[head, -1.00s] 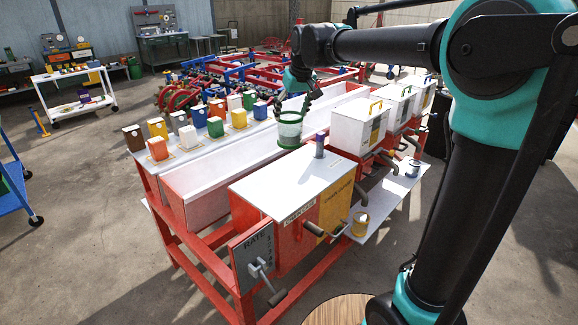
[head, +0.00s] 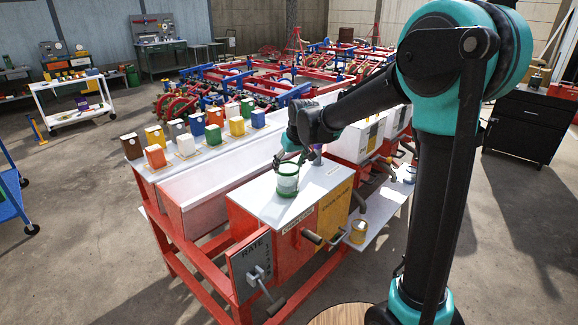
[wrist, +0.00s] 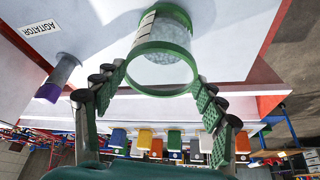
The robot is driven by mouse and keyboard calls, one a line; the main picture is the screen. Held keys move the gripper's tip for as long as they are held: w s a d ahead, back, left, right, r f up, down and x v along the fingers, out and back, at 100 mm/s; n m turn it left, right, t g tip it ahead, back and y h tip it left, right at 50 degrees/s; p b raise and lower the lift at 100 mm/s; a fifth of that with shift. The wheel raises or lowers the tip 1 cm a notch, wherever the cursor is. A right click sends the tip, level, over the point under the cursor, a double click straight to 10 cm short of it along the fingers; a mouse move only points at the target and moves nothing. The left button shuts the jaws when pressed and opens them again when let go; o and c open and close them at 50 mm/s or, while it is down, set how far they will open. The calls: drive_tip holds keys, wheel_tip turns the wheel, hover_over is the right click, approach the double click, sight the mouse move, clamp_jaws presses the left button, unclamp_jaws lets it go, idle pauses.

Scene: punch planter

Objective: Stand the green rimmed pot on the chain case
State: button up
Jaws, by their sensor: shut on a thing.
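The green rimmed pot (head: 287,183), pale-sided with green bands at top and bottom, is upright over the white top of the chain case (head: 262,205). Its base looks at or just above that top; I cannot tell if it touches. The case has a red front with a label. My gripper (head: 289,158) reaches down to the pot from behind. In the wrist view the pot (wrist: 165,48) shows its green rim and pale grains inside, with the fingers of my gripper (wrist: 160,78) shut on either side of the rim.
A grey post with a purple top (wrist: 60,78) stands on the case near the pot, by an "AGITATOR" label (wrist: 40,28). Several coloured boxes (head: 213,133) line the shelf behind. White lidded boxes (head: 352,135) stand to the right. The case's front top is clear.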

drive_tip(key=shift+f, duration=0.2)
drive_tip(key=o, duration=1.8)
drive_tip(key=v, duration=1.2)
drive_tip(key=s+d+f+m, duration=0.2)
drive_tip(key=s+d+f, duration=0.5)
drive_tip(key=d, duration=0.1)
drive_tip(key=s+d+f+m+h, duration=0.1)
drive_tip(key=s+d+f+m, duration=0.1)
drive_tip(key=s+d+f, duration=0.5)
drive_tip(key=s+d+f+m+h, duration=0.1)
drive_tip(key=s+d+f+m, duration=0.1)
drive_tip(key=s+d+f, duration=0.5)
drive_tip(key=shift+s+d+f, duration=0.15)
drive_tip(key=shift+s+d, duration=0.4)
drive_tip(key=shift+s+d+f, duration=0.15)
drive_tip(key=shift+s+d, duration=0.35)
drive_tip(key=shift+d, duration=0.05)
